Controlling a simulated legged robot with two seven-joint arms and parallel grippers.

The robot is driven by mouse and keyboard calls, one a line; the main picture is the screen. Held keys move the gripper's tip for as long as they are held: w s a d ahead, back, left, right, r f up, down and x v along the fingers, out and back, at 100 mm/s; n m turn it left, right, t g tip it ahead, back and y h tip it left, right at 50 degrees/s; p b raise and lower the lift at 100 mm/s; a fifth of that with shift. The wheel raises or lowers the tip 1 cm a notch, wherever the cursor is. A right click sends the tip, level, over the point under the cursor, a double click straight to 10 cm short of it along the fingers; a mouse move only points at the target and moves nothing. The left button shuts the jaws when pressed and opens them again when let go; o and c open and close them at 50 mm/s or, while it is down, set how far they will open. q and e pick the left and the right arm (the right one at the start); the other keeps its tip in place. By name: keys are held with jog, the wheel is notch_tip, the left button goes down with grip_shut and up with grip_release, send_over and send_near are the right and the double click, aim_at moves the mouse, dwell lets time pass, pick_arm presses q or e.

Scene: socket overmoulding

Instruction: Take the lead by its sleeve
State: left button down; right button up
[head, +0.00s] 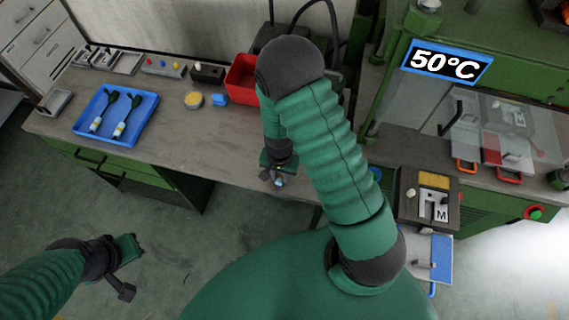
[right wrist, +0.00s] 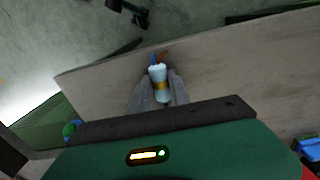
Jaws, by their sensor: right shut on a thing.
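My right gripper (head: 279,181) is shut on a lead, over the bench's front edge in the head view. In the right wrist view the lead's pale sleeve (right wrist: 158,76), with a yellow band, sits between the two grey fingers (right wrist: 158,92). Two other leads (head: 120,130) with pale sleeves and dark green parts lie in a blue tray (head: 147,121) on the bench's left. My left gripper (head: 127,268) hangs over the floor, away from the bench; its finger gap is unclear.
A green press with a 50°C sign (head: 446,63) is at right, near a mould block (head: 434,202). The bench front between tray and right gripper is clear.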

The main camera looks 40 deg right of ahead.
jog(key=shift+d, duration=0.2)
grip_shut()
jog(key=shift+a, duration=0.2)
